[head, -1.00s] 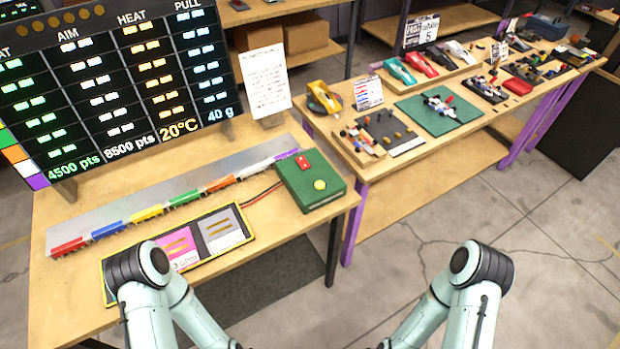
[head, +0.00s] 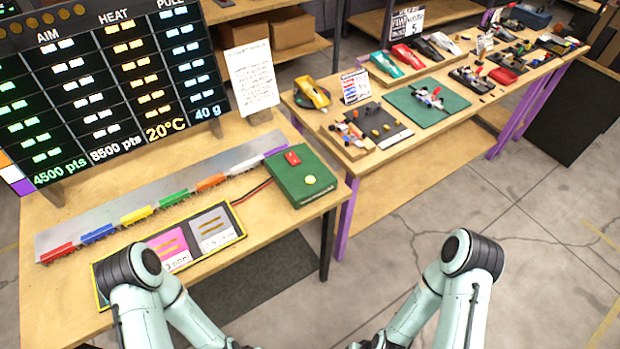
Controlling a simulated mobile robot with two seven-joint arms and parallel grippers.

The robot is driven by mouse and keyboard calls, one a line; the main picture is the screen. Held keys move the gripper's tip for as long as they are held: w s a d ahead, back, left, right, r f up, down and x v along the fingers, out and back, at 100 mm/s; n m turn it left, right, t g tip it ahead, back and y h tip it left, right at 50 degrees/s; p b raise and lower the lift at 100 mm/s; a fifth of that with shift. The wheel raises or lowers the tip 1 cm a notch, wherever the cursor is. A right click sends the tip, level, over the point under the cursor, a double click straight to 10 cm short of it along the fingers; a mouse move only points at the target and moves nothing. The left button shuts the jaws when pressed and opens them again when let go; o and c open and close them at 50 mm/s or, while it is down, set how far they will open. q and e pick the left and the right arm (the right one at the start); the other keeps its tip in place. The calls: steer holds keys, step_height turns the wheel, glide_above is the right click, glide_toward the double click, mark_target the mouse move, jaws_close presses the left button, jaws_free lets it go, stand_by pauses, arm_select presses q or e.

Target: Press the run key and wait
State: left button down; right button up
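A green control box (head: 304,178) sits at the right end of the near table in the head view. A red and black cable leads left from the box. My two arms show at the bottom, with only their bent links in view. Both grippers are outside the picture, so nothing shows between the arms and the box.
A grey track (head: 160,198) with coloured blocks runs along the near table (head: 262,222). A black tray (head: 237,229) with pink and grey cards lies before it. A scoreboard (head: 110,90) stands behind. A second table (head: 420,150) holds several model cars.

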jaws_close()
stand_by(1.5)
